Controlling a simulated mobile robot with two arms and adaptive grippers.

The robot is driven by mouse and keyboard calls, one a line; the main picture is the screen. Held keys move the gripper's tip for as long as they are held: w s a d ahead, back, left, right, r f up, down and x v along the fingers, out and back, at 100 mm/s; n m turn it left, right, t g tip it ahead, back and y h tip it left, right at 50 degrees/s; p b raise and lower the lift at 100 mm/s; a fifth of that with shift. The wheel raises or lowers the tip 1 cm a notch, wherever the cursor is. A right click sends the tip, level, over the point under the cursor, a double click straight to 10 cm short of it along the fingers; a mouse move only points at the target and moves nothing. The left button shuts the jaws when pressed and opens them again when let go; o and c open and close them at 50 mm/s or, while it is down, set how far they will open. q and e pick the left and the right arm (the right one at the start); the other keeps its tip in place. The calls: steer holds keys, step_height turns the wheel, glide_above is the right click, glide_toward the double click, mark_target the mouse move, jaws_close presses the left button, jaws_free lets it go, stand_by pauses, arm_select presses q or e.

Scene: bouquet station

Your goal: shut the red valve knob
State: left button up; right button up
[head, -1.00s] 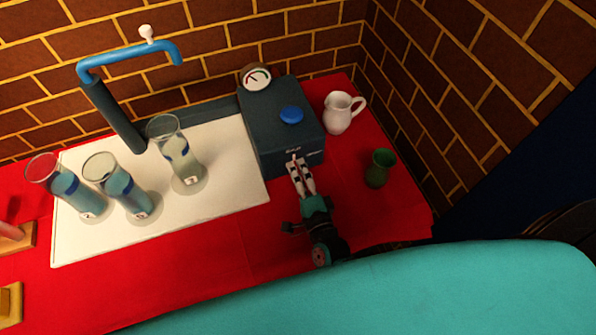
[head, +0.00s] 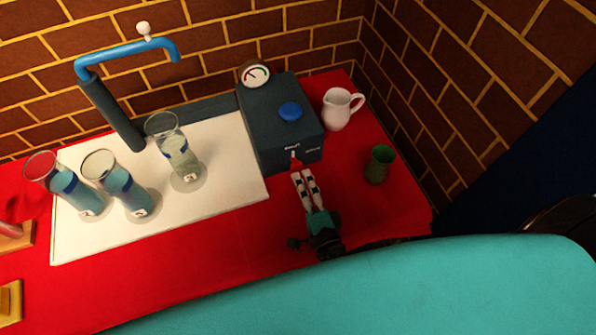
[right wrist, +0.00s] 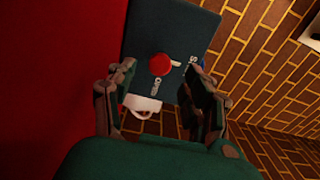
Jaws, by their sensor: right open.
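The red valve knob (head: 296,162) sits on the front of a dark blue-grey box (head: 272,136). In the right wrist view the round red knob (right wrist: 160,64) shows between my fingers. A short white mark beside it points toward lettering that seems to start with S; a second label reads roughly OPEN. The lettering is too small to read surely. My right gripper (head: 303,173) is open and empty, just in front of the knob and apart from it. Its fingers (right wrist: 160,82) stand wide on both sides of the knob in the wrist view. My left gripper is not in view.
A blue cap (head: 290,111) and a gauge (head: 256,74) are on the box. A white jug (head: 338,108) and green cup (head: 379,164) stand right of it. Several glass cylinders (head: 176,148) stand on the white board (head: 228,177) under a blue pipe (head: 125,52).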

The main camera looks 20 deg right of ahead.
steer(key=s, duration=0.7)
steer(key=shift+s+d, duration=0.15)
stand_by(0.3)
